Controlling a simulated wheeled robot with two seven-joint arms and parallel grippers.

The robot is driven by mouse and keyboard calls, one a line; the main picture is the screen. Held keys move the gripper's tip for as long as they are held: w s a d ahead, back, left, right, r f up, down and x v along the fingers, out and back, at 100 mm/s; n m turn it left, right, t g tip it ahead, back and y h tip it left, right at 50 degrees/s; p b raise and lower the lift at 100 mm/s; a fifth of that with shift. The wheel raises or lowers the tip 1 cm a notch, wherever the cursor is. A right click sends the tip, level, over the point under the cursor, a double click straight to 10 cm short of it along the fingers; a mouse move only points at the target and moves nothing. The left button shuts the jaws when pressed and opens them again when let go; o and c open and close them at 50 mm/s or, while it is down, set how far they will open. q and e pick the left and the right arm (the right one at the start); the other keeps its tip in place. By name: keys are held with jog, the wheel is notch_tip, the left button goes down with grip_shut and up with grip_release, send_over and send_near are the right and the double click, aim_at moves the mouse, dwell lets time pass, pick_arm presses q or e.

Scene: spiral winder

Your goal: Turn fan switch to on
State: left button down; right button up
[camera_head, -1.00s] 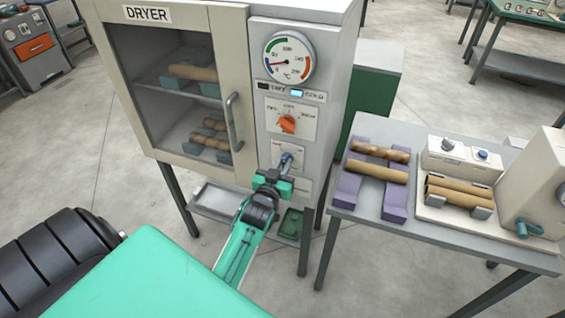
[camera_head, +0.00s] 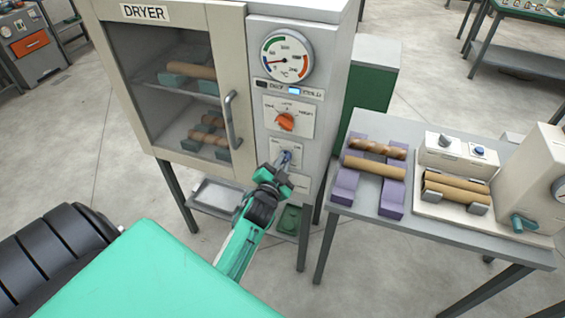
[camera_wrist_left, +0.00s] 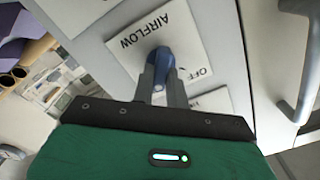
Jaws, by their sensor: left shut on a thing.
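The fan switch is a small blue knob (camera_head: 286,156) on a white plate (camera_head: 293,149) low on the dryer's front panel. In the left wrist view the knob (camera_wrist_left: 162,62) sits on a plate (camera_wrist_left: 185,35) lettered AIRFLOW, with OFF at one side; the other label is hidden or unreadable. My left gripper (camera_head: 282,164) reaches up from below. Its fingers are shut on the blue knob, one on each side in the left wrist view (camera_wrist_left: 162,82). My right gripper is not in view.
The dryer (camera_head: 228,20) has a glass door with a metal handle (camera_head: 233,120). Above the switch are an orange knob (camera_head: 286,121) and a round gauge (camera_head: 287,56). A grey table (camera_head: 420,232) at right bears wooden rolls on purple stands and a cream machine.

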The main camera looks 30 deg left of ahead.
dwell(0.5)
pick_arm(q)
jog(key=c, duration=1.4)
grip_release()
jog(key=shift+s, duration=0.1)
jog(key=shift+s+f, duration=0.1)
jog(key=shift+s, duration=0.15)
jog(key=b+v, duration=0.4)
jog(key=v, duration=0.9)
